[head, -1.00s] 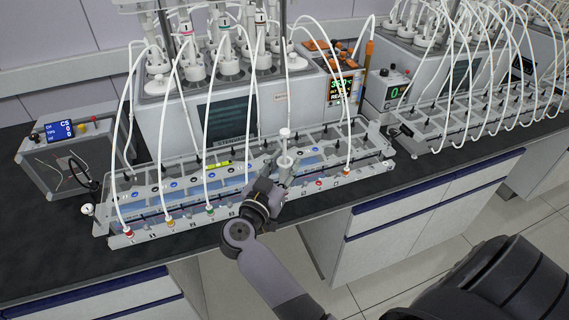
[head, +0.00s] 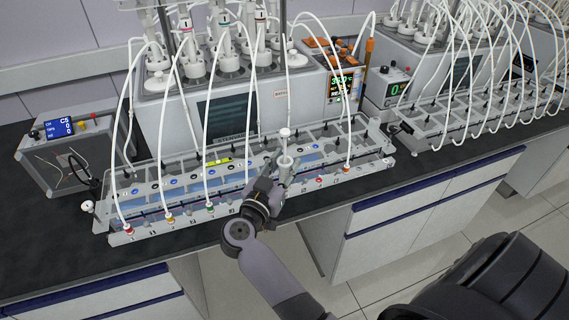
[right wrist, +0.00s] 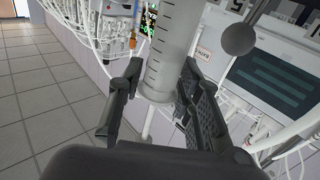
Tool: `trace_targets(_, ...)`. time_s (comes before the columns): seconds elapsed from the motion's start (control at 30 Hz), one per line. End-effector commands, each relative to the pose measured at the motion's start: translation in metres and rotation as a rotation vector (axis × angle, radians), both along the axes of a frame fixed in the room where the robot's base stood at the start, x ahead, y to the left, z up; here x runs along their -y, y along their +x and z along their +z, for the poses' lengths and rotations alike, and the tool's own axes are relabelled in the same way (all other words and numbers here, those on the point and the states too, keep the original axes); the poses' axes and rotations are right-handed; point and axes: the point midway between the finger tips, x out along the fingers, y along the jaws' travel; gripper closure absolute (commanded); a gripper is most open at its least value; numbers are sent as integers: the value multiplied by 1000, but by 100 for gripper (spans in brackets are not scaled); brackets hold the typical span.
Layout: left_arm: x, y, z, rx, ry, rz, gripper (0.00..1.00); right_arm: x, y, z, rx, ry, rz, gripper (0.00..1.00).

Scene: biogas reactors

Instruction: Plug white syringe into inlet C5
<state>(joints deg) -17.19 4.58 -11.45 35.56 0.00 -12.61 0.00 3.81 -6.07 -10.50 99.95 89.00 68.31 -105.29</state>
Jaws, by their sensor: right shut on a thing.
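My right gripper (head: 276,181) is shut on the white syringe (head: 285,158), which it holds nearly upright over the front rack (head: 165,216). In the right wrist view the syringe's pale, graduated barrel (right wrist: 173,45) sits between the two black fingers (right wrist: 154,110). The plunger top shows above the gripper in the head view; the syringe's lower tip is hidden. The rack has a row of small ports along it, several with white tubes plugged in. I cannot tell which port is inlet C5. My left gripper is not in view.
A reactor unit (head: 224,118) stands behind the rack, with white tubes arching down to the rack's front. A small box with a blue screen reading C5 (head: 60,127) stands at the left. A second rack (head: 470,118) is at the right. The black bench front edge is clear.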

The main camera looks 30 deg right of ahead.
Motion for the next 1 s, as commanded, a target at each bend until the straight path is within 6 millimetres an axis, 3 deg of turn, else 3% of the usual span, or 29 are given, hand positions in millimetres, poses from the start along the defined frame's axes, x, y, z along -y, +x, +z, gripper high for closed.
trace_targets(0.07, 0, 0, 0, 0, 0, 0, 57, 0, 0, -1, -2, 1, 0, 93)
trace_targets(0.1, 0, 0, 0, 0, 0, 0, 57, 0, 0, -1, -2, 1, 0, 68)
trace_targets(0.43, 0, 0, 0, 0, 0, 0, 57, 0, 0, 0, -1, 1, 0, 45)
trace_targets(1.0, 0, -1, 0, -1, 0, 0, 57, 0, 0, 3, 1, 0, 0, 45)
